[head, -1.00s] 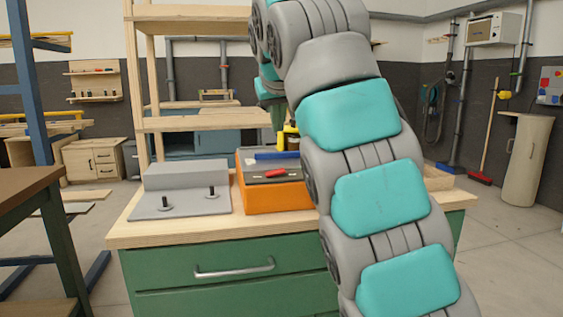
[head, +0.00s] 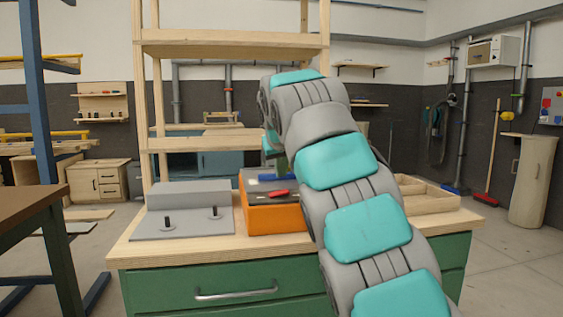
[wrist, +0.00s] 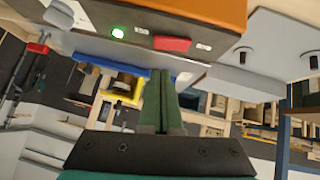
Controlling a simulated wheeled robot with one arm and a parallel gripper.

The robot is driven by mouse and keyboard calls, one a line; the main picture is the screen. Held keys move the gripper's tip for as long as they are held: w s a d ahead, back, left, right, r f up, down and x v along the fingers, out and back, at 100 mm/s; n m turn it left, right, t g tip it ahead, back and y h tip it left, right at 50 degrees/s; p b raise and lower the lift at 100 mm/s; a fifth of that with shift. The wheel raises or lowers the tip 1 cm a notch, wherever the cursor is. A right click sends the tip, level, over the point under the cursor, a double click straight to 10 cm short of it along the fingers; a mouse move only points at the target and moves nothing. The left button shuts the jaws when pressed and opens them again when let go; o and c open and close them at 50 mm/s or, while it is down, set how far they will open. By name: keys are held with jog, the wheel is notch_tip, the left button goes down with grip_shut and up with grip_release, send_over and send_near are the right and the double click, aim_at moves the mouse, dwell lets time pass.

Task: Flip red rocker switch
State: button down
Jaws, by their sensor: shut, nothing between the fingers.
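The red rocker switch (head: 279,193) is on the dark top panel of an orange box (head: 277,222) on the workbench. In the wrist view the red switch (wrist: 172,43) lies between small white labels, beside a lit green lamp (wrist: 118,33). I cannot tell which way the rocker is tipped. My gripper (wrist: 162,76) shows in the wrist view with its dark green fingers together and empty. In the head view my arm largely hides the gripper.
A grey stepped fixture (head: 187,209) with two black pegs stands left of the box. A wooden divided tray (head: 430,198) is at the bench's right. A wooden shelf frame (head: 235,40) rises behind. The bench's front strip is clear.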

aim_at(284, 191)
jog(key=shift+w+d+f, duration=0.1)
jog(key=shift+d+f, duration=0.1)
jog(key=shift+f, duration=0.65)
jog(key=shift+d+f, duration=0.15)
jog(key=shift+f, duration=0.65)
jog(key=shift+f+b, duration=0.1)
jog(key=shift+b, duration=0.2)
jog(key=shift+d+f+y+b, duration=0.15)
jog(key=shift+f+y+b, duration=0.15)
jog(key=shift+f+y, duration=0.1)
jog(key=shift+r, duration=0.15)
jog(key=shift+a, duration=0.2)
